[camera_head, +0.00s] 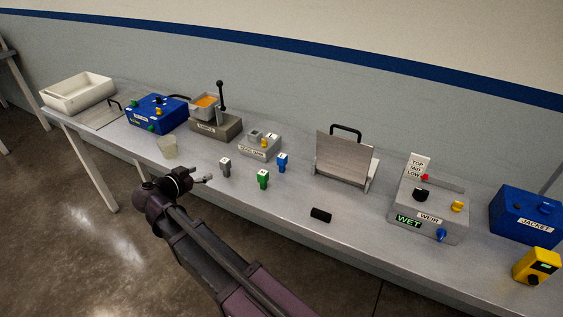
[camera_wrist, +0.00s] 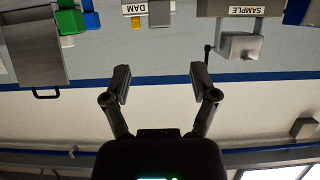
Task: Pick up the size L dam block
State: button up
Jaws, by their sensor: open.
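Three small dam blocks stand upright on the grey bench in the head view: a grey one (camera_head: 225,167), a green one (camera_head: 263,179) and a blue one (camera_head: 282,162). Each has a pale mark on top, too small to read, so I cannot tell which is size L. My gripper (camera_head: 208,179) is at the bench's front side, left of the grey block and apart from it. In the wrist view my gripper (camera_wrist: 163,90) is open and empty, its fingers wide apart. That view also shows the green block (camera_wrist: 70,20), the blue block (camera_wrist: 91,19) and the grey block (camera_wrist: 160,12).
A grey labelled dam holder (camera_head: 258,146) with a yellow piece stands behind the blocks. A clear cup (camera_head: 166,147) is at left. The sample unit (camera_head: 215,125), a hinged metal plate (camera_head: 344,157), the weir box (camera_head: 430,214) and a black item (camera_head: 320,215) also occupy the bench.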

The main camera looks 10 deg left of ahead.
jog(key=shift+o, duration=0.5)
notch_tip(320, 180, up, 8)
jog(key=g+y+p, duration=0.5)
jog(key=g+p, duration=0.8)
jog(key=p, duration=0.8)
send_over(282, 155)
jog(key=shift+w+r, duration=0.1)
jog(key=shift+w, duration=0.05)
jog(key=shift+b, duration=0.35)
notch_tip(282, 155, down, 9)
jog(key=b, duration=0.8)
jog(key=shift+r, duration=0.2)
